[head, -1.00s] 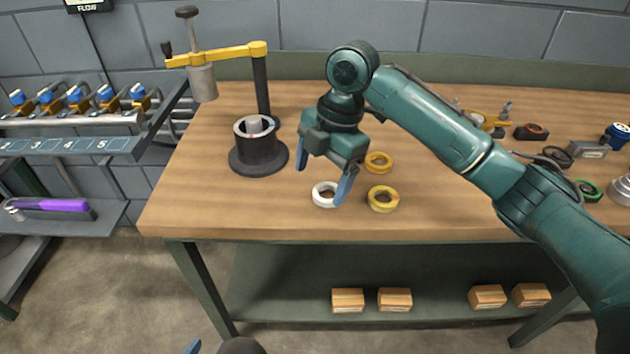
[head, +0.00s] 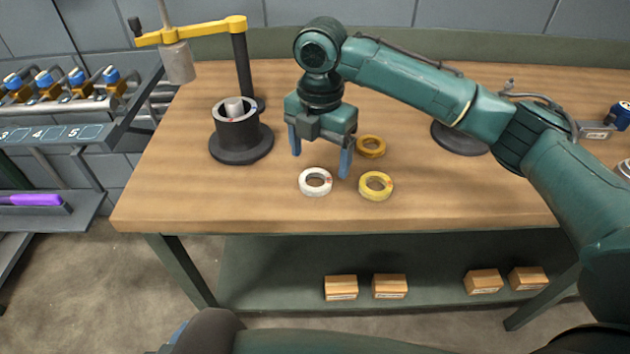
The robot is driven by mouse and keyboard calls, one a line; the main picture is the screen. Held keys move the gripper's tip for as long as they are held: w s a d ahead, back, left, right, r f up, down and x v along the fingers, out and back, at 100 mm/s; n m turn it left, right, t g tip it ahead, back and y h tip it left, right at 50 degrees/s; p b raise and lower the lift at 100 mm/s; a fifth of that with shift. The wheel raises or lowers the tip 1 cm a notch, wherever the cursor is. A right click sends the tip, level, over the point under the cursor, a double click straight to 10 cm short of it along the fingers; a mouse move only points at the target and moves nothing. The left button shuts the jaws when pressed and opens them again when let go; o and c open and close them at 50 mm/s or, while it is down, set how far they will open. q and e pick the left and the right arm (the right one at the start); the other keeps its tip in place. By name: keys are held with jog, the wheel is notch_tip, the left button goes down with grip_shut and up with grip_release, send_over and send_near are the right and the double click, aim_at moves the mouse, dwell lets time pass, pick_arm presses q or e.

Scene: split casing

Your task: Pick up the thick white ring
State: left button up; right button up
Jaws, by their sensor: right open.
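The thick white ring (head: 306,187) lies flat on the workbench near its front edge, in full view. My right gripper (head: 320,164) is open and empty, its blue fingers pointing down. It hangs just behind and above the white ring in the picture, apart from it. A yellow ring (head: 376,196) lies to the right of the white one, and a darker yellow ring (head: 362,149) lies behind, right of the fingers. Of my left gripper, only a blue bit (head: 178,331) shows at the bottom edge, so its jaws cannot be judged.
A dark cylindrical casing (head: 238,135) on a round base stands left of my right gripper, beside a yellow-armed press (head: 205,33). A dark disc (head: 460,138) lies under my right arm. Small boxes (head: 390,286) sit on the lower shelf. The bench front left is clear.

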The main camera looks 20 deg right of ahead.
aim_at(316, 185)
jog(key=f, duration=0.4)
jog(key=shift+a+f, duration=0.35)
jog(key=shift+f, duration=0.05)
jog(key=c, duration=1.1)
